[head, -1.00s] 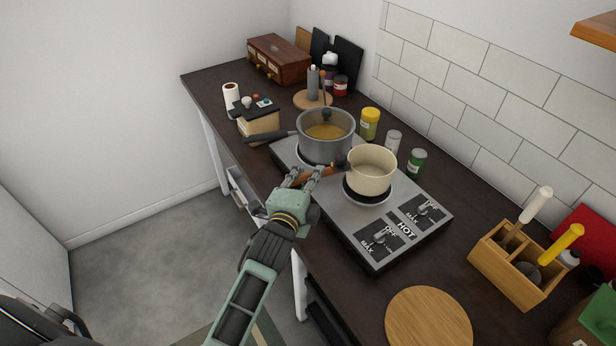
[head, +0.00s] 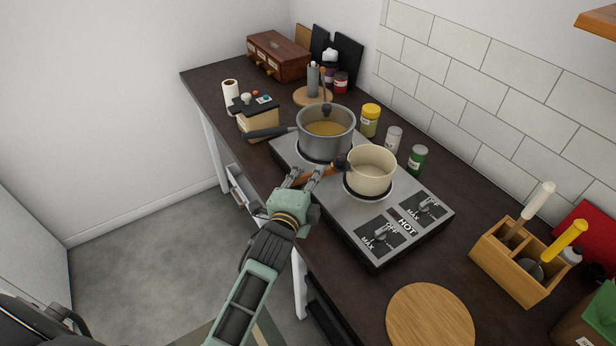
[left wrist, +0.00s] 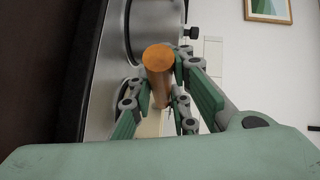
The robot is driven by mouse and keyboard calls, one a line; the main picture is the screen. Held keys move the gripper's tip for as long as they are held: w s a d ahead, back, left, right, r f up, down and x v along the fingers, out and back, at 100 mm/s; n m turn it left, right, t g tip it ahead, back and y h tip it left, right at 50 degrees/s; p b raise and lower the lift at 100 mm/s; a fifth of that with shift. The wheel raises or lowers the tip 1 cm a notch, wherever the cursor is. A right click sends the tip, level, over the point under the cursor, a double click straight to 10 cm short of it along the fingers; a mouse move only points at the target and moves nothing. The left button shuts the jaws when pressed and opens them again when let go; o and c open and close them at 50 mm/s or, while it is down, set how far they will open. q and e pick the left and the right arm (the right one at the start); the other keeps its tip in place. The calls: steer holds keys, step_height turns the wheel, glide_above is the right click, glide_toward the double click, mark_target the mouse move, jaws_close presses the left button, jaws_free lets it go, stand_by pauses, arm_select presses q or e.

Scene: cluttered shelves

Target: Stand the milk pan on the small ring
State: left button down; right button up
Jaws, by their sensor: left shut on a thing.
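The milk pan (head: 369,172) is cream-coloured with a brown wooden handle. It is upright at the small ring (head: 350,191) of the steel hob (head: 337,205). The ring's dark edge shows below it; I cannot tell whether the base touches the ring. My left gripper (head: 306,178) is shut on the wooden handle, left of the pan. In the left wrist view the handle's round orange end (left wrist: 158,58) shows between the fingers (left wrist: 160,92); the pan's bowl is mostly hidden there. My right gripper is not in view.
A grey saucepan (head: 326,123) of yellowish food stands on the larger ring, close behind the milk pan. Jars (head: 417,159) line the hob's wall side. A wooden utensil box (head: 520,264) and round board (head: 429,318) stand nearer. Bare dark counter (head: 440,262) lies between.

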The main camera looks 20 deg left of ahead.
arm_select(q)
steer(key=c, duration=1.5)
jaws_free()
steer(key=shift+c, duration=0.2)
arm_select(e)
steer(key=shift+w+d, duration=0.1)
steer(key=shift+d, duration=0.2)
arm_select(q)
steer(key=shift+s+f, duration=0.1)
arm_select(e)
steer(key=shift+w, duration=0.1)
